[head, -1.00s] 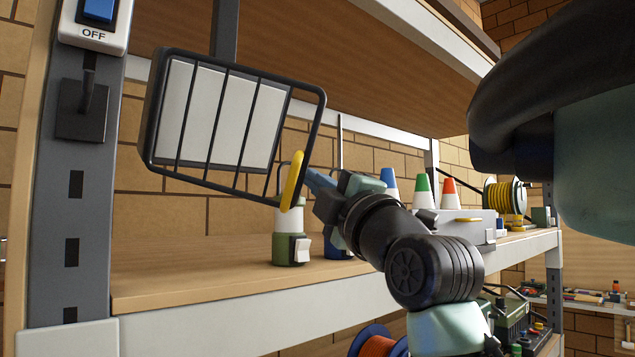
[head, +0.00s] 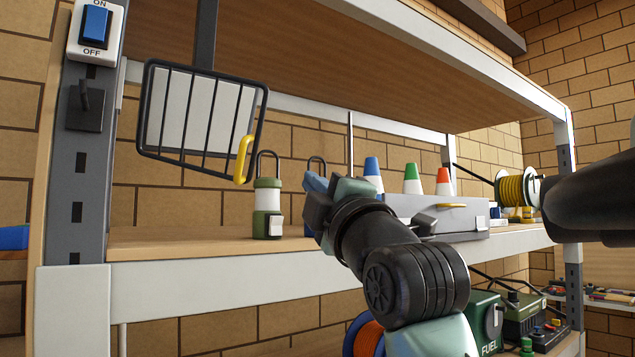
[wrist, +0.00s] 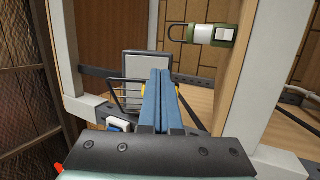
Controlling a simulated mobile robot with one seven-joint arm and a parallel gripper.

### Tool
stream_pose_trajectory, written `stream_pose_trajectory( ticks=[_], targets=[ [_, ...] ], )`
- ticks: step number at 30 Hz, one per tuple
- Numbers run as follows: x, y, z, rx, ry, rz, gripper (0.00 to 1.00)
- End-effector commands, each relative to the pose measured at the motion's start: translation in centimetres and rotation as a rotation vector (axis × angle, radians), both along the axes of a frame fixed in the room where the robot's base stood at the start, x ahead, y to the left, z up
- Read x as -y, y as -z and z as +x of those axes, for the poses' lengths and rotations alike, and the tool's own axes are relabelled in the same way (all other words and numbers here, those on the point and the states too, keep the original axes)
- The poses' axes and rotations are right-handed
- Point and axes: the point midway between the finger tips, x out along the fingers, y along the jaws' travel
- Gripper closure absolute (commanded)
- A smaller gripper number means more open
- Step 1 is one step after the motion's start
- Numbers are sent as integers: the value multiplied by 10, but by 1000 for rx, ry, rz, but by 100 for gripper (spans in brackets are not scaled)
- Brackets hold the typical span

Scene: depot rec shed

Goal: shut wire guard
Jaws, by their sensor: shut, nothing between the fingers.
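The wire guard (head: 198,112) is a black wire frame with bars and a yellow handle (head: 243,160) at its lower right. It hangs in front of a pale panel (head: 178,108) under the upper shelf; its lower right part reaches past the panel. I cannot tell whether it touches the panel. My gripper (head: 314,183) is shut and empty, to the right of the handle in the head view, with a gap in the picture. In the wrist view the shut blue fingers (wrist: 161,78) cover the middle of the handle, and the guard's bars (wrist: 126,97) show at their left.
A green and white lantern (head: 268,208) stands on the shelf below the guard, and a blue one is partly behind my gripper. Small cones (head: 412,178) and a grey case (head: 450,220) stand to the right. A shelf post (head: 82,180) with a switch (head: 96,28) is at left.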

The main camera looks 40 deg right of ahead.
Motion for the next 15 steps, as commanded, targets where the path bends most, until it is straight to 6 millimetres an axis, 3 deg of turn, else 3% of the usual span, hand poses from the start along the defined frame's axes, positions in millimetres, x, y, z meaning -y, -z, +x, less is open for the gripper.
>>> stream_pose_trajectory(
  ticks=[9,15],
  targets=[
    [-95,14,-14,6,-195,-75,100],
    [-119,17,-20,5,-250,-114,100]
  ],
)
